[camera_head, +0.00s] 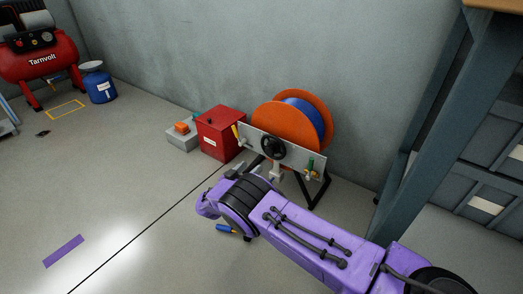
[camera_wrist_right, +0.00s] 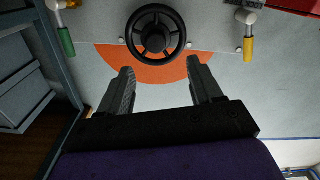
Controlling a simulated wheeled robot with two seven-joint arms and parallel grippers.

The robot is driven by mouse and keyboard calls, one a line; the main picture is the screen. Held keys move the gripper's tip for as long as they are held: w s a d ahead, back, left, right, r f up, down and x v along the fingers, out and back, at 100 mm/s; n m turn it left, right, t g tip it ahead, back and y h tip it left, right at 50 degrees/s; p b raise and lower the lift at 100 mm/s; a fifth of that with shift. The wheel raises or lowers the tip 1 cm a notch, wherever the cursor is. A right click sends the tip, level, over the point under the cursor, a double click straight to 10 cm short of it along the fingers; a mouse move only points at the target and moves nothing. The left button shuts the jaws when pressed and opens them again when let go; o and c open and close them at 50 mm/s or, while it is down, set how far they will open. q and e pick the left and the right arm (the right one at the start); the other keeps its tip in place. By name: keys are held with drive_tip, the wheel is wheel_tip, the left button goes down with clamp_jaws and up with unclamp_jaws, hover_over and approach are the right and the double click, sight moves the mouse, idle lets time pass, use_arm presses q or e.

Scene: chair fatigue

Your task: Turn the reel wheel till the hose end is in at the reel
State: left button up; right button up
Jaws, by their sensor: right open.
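The reel (camera_head: 318,103) has orange discs with blue hose wound between them and stands against the wall. Its black reel wheel (camera_head: 273,147) sits on a grey front panel; the wheel also shows at the top of the right wrist view (camera_wrist_right: 156,32). My right gripper (camera_wrist_right: 163,72) is open and empty, its two fingers pointing at the wheel with the tips just short of its rim in the picture. In the head view my purple right arm hides part of the floor before the reel. A short blue piece with a yellow part (camera_head: 228,229), perhaps the hose end, lies beside that arm. My left gripper is out of view.
The panel carries a yellow-handled valve (camera_wrist_right: 248,48) and a green-handled valve (camera_wrist_right: 66,42), one on each side of the wheel. A red box (camera_head: 220,134) stands left of the reel. A blue-grey rack post (camera_head: 420,130) rises at right. The floor at left is mostly clear.

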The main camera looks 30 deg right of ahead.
sight(269, 153)
drive_tip(key=b+x, duration=0.1)
drive_tip(key=x, duration=0.2)
drive_tip(key=b+x, duration=0.1)
drive_tip(key=x, duration=0.2)
drive_tip(key=b+x, duration=0.1)
drive_tip(key=x, duration=0.3)
drive_tip(key=shift+s+d+b, duration=0.15)
drive_tip(key=shift+s+b, duration=0.25)
drive_tip(key=shift+w+d, duration=0.1)
drive_tip(key=shift+d, duration=0.2)
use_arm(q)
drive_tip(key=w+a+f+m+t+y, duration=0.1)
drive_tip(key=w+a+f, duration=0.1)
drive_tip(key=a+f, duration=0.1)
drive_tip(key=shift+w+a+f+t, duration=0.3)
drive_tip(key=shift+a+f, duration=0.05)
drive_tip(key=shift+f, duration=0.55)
use_arm(e)
drive_tip(key=shift+r, duration=0.1)
drive_tip(key=c, duration=1.1)
